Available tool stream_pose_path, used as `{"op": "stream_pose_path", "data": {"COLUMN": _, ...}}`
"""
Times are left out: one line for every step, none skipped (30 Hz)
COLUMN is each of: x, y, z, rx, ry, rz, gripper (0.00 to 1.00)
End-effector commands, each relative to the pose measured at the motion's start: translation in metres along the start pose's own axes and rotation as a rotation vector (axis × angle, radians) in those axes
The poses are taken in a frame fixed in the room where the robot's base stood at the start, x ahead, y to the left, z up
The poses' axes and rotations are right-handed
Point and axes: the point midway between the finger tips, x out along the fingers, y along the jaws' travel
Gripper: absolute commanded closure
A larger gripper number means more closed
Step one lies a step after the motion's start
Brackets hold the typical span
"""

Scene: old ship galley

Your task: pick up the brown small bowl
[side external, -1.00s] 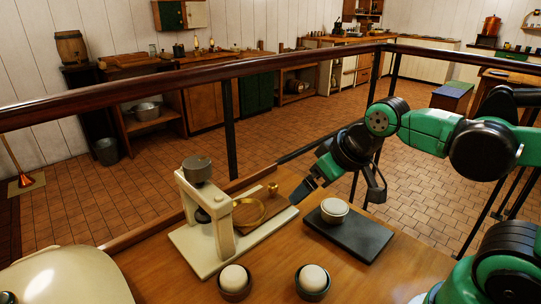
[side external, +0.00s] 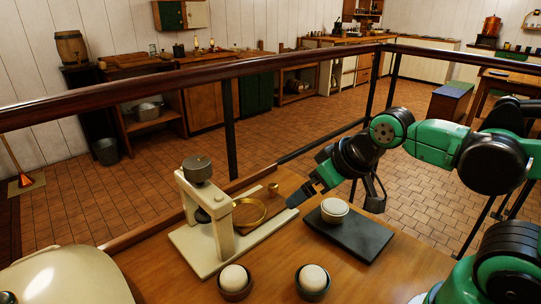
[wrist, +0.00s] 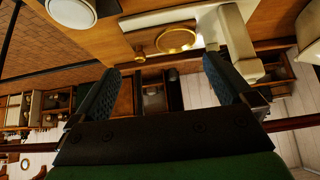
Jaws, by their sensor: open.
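A brown small bowl (side external: 235,285) holding a pale round ball stands at the front of the wooden table, left of a darker bowl (side external: 312,284) with a similar ball. A cream-coloured bowl (side external: 334,211) sits on a black slab (side external: 350,234); a pale round thing, probably this bowl, shows at the top left of the wrist view (wrist: 72,12). My gripper (side external: 294,202) is above the table's back part, between the gold ring and the slab, away from the brown bowl. In the wrist view its fingers (wrist: 160,88) are apart with nothing held between them.
A cream press-like stand (side external: 204,220) with a grey top rises left of my gripper. A gold ring (side external: 249,212) and a small gold knob (side external: 273,188) are beside it. A dark railing (side external: 150,101) runs behind the table. A pale rounded object (side external: 65,277) fills the front left.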

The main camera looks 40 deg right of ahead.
Motion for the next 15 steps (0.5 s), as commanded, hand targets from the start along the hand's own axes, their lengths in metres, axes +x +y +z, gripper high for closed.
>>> {"op": "stream_pose_path", "data": {"x": 0.000, "y": 0.000, "z": 0.000, "rx": 0.000, "ry": 0.000, "rz": 0.000, "gripper": 0.00}}
{"op": "stream_pose_path", "data": {"x": 0.000, "y": 0.000, "z": 0.000, "rx": 0.000, "ry": 0.000, "rz": 0.000, "gripper": 0.00}}
{"op": "stream_pose_path", "data": {"x": -0.001, "y": 0.000, "z": -0.001, "rx": 0.000, "ry": 0.000, "rz": 0.000, "gripper": 0.00}}
{"op": "stream_pose_path", "data": {"x": -0.002, "y": 0.000, "z": -0.002, "rx": 0.000, "ry": 0.000, "rz": 0.000, "gripper": 0.00}}
{"op": "stream_pose_path", "data": {"x": -0.004, "y": 0.000, "z": -0.003, "rx": 0.000, "ry": 0.000, "rz": 0.000, "gripper": 0.00}}
{"op": "stream_pose_path", "data": {"x": -0.007, "y": 0.000, "z": -0.005, "rx": 0.000, "ry": 0.000, "rz": 0.000, "gripper": 0.00}}
{"op": "stream_pose_path", "data": {"x": -0.010, "y": 0.000, "z": -0.008, "rx": 0.000, "ry": 0.000, "rz": 0.000, "gripper": 0.00}}
{"op": "stream_pose_path", "data": {"x": -0.013, "y": 0.000, "z": -0.010, "rx": 0.000, "ry": 0.000, "rz": 0.000, "gripper": 0.00}}
{"op": "stream_pose_path", "data": {"x": -0.019, "y": 0.000, "z": -0.014, "rx": 0.000, "ry": 0.000, "rz": 0.000, "gripper": 0.00}}
{"op": "stream_pose_path", "data": {"x": -0.024, "y": 0.000, "z": -0.017, "rx": 0.000, "ry": 0.000, "rz": 0.000, "gripper": 0.00}}
{"op": "stream_pose_path", "data": {"x": -0.028, "y": 0.000, "z": -0.020, "rx": 0.000, "ry": 0.000, "rz": 0.000, "gripper": 0.00}}
{"op": "stream_pose_path", "data": {"x": -0.034, "y": 0.000, "z": -0.025, "rx": 0.000, "ry": 0.000, "rz": 0.000, "gripper": 0.00}}
{"op": "stream_pose_path", "data": {"x": -0.039, "y": 0.000, "z": -0.028, "rx": 0.000, "ry": 0.000, "rz": 0.000, "gripper": 0.00}}
{"op": "stream_pose_path", "data": {"x": -0.044, "y": 0.000, "z": -0.031, "rx": -0.006, "ry": -0.002, "rz": 0.000, "gripper": 0.00}}
{"op": "stream_pose_path", "data": {"x": -0.039, "y": -0.006, "z": -0.031, "rx": -0.113, "ry": -0.036, "rz": 0.007, "gripper": 0.00}}
